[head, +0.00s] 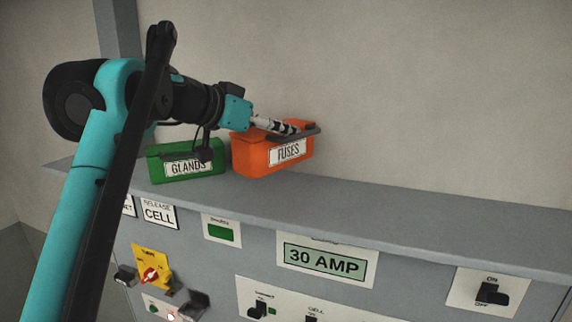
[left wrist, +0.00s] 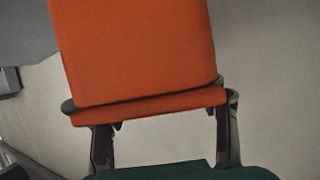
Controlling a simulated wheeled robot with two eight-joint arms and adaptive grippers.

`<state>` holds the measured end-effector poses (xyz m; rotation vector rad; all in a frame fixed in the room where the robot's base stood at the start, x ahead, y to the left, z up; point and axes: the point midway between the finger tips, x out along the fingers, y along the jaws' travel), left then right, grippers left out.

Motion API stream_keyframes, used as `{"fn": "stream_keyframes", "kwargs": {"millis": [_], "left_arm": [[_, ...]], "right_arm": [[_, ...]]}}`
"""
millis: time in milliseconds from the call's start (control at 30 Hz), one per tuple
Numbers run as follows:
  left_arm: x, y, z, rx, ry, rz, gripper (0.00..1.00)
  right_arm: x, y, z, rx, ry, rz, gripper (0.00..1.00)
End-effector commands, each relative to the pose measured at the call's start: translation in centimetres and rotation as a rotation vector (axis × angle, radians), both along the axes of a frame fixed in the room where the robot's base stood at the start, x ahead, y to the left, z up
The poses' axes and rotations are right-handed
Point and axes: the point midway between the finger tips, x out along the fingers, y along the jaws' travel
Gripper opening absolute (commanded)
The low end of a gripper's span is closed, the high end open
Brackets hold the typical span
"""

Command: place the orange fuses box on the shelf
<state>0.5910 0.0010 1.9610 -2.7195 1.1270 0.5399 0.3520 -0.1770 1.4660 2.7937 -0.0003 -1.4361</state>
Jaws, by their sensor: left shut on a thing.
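The orange fuses box (head: 258,158), labelled FUSES, is upright at the shelf (head: 380,218), just right of the green glands box. Its base appears at the shelf surface, but I cannot tell whether it fully rests there. My left gripper (head: 292,131) reaches in from the left and is shut on the upper part of the orange box. In the left wrist view the orange box (left wrist: 140,50) fills the upper middle, between the two fingers of my left gripper (left wrist: 152,106). My right gripper is in neither view.
The green box (head: 190,165) labelled GLANDS stands close on the left of the orange box. A wall (head: 430,100) rises behind the shelf. The shelf to the right is clear. Below it is a panel with switches and a 30 AMP sign (head: 325,262).

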Motion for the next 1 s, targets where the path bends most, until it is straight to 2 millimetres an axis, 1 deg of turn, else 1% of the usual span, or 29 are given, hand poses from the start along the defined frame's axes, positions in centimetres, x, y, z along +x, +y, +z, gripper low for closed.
{"fn": "stream_keyframes", "kwargs": {"millis": [33, 100, 267, 400, 500, 600, 867, 900, 933, 967, 1000], "left_arm": [[-0.1, 0.0, -0.9, -0.001, -0.001, 0.0, 0.19], [0.0, 0.0, -1.7, -0.001, -0.001, 0.0, 0.19], [0.0, 0.0, -2.8, -0.001, -0.001, 0.0, 0.19], [0.0, 0.0, -4.7, -0.001, -0.001, 0.0, 0.19], [0.0, 0.0, -5.8, -0.001, -0.001, 0.0, 0.19], [0.0, 0.0, -6.2, -0.001, 0.0, 0.0, 0.19], [0.0, 0.0, -6.3, -0.001, -0.001, 0.0, 0.19], [0.0, 0.0, -6.3, 0.0, 0.0, 0.0, 0.7], [0.0, 0.0, -6.3, 0.0, 0.0, 0.0, 0.78], [0.0, 0.0, -6.3, 0.0, 0.0, 0.0, 0.81], [0.0, 0.0, -6.3, 0.0, 0.0, 0.0, 0.81]], "right_arm": [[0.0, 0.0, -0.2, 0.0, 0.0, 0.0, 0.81], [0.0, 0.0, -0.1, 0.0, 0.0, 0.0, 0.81], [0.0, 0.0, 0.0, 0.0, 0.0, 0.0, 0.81], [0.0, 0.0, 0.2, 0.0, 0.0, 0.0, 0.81], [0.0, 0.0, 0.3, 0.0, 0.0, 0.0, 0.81], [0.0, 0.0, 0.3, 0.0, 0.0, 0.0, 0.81], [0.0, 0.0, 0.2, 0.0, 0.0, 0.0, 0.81], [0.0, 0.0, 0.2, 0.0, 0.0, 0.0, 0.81], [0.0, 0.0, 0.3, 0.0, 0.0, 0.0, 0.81], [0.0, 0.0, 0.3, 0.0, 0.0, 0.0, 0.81], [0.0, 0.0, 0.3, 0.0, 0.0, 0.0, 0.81]]}}
